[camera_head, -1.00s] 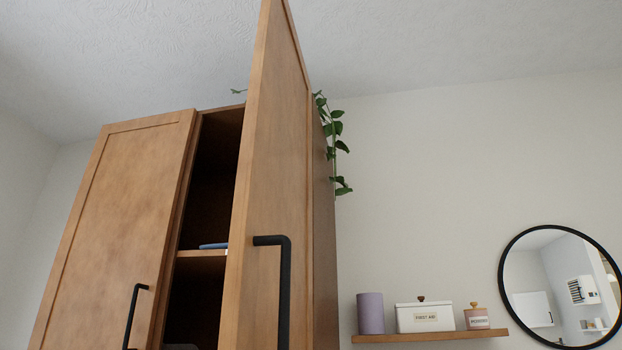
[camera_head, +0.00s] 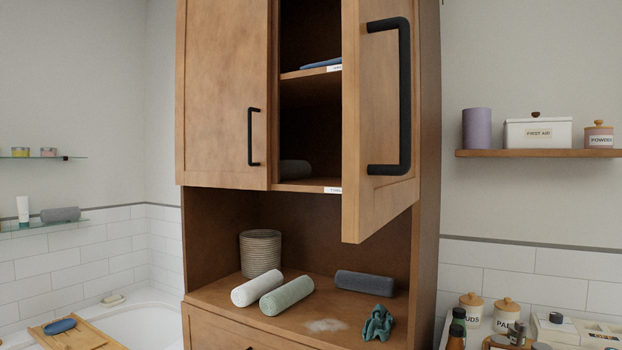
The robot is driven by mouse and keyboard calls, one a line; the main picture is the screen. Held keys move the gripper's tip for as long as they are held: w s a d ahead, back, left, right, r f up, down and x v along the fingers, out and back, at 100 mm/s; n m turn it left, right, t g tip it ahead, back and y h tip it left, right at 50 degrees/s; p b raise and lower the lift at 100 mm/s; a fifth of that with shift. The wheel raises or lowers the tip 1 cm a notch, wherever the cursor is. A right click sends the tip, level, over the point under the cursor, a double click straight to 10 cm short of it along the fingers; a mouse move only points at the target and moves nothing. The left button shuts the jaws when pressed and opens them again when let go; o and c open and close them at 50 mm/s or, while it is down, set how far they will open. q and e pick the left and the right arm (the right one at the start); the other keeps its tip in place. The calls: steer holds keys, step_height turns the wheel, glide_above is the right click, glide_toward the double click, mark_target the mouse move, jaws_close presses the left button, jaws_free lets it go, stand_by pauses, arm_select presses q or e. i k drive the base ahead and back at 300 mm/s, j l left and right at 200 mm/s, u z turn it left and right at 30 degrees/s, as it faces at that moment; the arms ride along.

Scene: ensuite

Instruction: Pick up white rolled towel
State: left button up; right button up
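The white rolled towel (camera_head: 257,287) lies on the open counter of the wooden cabinet (camera_head: 226,120), in the head view's lower middle. A pale green rolled towel (camera_head: 287,297) lies close along its right side; I cannot tell whether they touch. A dark grey rolled towel (camera_head: 364,282) lies further right on the counter. Neither of my grippers is in view.
The cabinet's right door (camera_head: 385,120) stands open, jutting out above the counter. A ribbed basket (camera_head: 261,253) stands behind the white towel. A crumpled dark green cloth (camera_head: 378,323) lies at the right. A bathtub (camera_head: 140,322) is at left.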

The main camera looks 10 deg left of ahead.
mark_target(244, 294)
steer(key=i+j+u, duration=0.45)
steer(key=i+j, duration=0.55)
